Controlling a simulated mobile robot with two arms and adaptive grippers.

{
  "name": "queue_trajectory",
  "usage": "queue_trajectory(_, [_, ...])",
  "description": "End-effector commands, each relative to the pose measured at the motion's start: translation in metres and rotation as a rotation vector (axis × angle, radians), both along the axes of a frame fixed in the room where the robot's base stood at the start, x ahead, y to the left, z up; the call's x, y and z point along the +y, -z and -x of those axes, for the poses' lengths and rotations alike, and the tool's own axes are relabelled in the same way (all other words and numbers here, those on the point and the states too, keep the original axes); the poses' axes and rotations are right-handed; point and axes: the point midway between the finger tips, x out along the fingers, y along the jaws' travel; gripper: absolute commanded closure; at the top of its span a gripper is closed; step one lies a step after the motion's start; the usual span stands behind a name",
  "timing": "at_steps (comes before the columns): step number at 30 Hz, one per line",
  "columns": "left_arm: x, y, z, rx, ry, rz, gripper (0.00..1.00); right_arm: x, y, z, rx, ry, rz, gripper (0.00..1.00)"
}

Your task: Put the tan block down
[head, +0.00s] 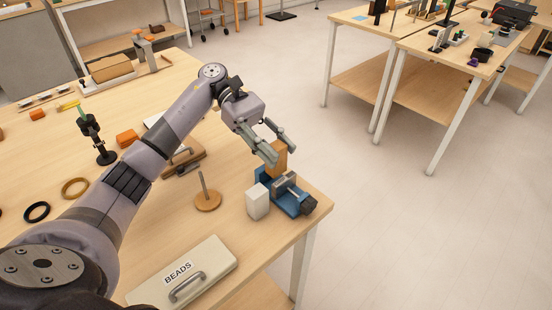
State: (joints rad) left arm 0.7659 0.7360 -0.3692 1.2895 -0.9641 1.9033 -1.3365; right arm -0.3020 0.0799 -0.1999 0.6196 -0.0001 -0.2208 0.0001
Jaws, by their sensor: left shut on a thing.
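The tan block (277,160) is an upright orange-tan piece near the table's right corner. My left gripper (279,153) is shut on it, with a finger at either side of its upper part. The block shows right behind the blue vise (298,203), and its lower end is partly hidden by the vise. I cannot tell whether the block touches the vise or the table. My right gripper is not in view.
A white block (257,201) stands left of the vise. A wooden disc with a peg (207,200), a box lid marked BEADS (207,262) and a brown case with a handle (184,156) lie nearby. The table's right edge is close to the vise.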

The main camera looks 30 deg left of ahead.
Motion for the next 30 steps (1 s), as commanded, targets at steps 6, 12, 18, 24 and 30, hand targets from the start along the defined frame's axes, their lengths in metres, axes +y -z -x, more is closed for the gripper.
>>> queue_trajectory(6, [0.000, 0.032, 0.000, 0.005, 0.000, 0.001, 1.00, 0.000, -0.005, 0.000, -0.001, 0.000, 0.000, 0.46])
queue_trajectory(12, [0.000, 0.042, 0.000, 0.000, 0.000, 0.001, 1.00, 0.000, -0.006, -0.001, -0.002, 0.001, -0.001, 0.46])
queue_trajectory(18, [0.000, 0.043, 0.000, 0.001, 0.000, 0.000, 1.00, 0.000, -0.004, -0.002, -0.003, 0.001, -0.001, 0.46])
queue_trajectory(24, [0.000, 0.044, 0.000, 0.002, -0.001, -0.001, 0.64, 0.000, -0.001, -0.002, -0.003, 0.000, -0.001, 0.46])
queue_trajectory(30, [0.000, 0.044, 0.000, 0.002, -0.001, -0.001, 0.50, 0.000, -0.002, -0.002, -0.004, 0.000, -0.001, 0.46])
